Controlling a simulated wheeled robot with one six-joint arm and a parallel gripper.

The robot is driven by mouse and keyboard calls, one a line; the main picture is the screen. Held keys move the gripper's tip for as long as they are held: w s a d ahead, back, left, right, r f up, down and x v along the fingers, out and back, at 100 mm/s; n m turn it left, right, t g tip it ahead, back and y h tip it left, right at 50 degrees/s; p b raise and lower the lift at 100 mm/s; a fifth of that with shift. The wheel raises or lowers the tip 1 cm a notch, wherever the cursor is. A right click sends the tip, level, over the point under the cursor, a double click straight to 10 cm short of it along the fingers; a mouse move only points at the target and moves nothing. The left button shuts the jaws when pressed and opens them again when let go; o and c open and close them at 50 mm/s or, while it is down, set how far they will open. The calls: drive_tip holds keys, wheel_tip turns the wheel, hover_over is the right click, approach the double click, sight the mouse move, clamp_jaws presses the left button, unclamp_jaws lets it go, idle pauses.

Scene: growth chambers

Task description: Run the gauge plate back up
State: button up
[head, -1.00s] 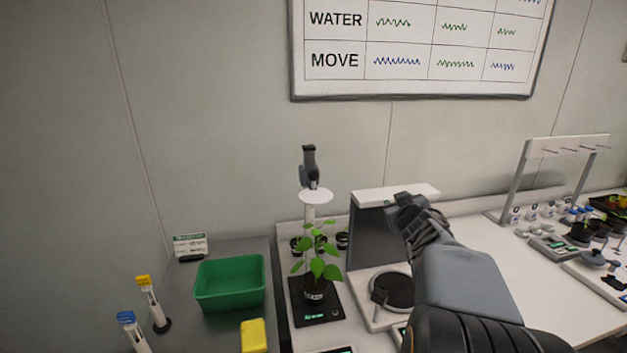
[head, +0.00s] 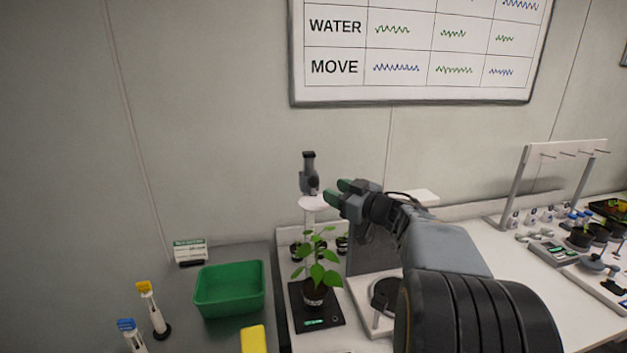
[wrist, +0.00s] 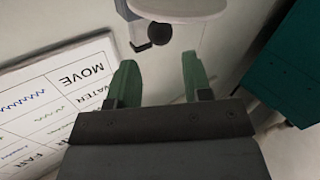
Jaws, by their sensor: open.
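The gauge plate (head: 313,203) is a white disc on an upright post, above a potted plant (head: 316,273) that stands on a black scale. A grey slide with a knob (head: 309,180) sits on the post just above the plate. In the wrist view the plate (wrist: 180,8) is at the top, with the dark round knob (wrist: 159,33) beside it. My gripper (head: 337,191) has green fingers and is open and empty. It is just right of the plate and knob, apart from them in the wrist view. The gripper hides part of the plate's right side.
A white-topped dark stand (head: 372,250) is right of the plant, partly behind my arm. A green bin (head: 230,287) and a yellow block (head: 254,340) are at left. Small dark pots (head: 342,245) stand behind the plant. The wall above the bin is clear.

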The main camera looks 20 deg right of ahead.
sight(318, 183)
drive_tip(key=p+x, duration=0.1)
drive_tip(key=x, duration=0.7)
drive_tip(key=shift+w+a, duration=0.1)
drive_tip(key=shift+w, duration=0.05)
drive_tip(key=shift+c, duration=0.3)
clamp_jaws()
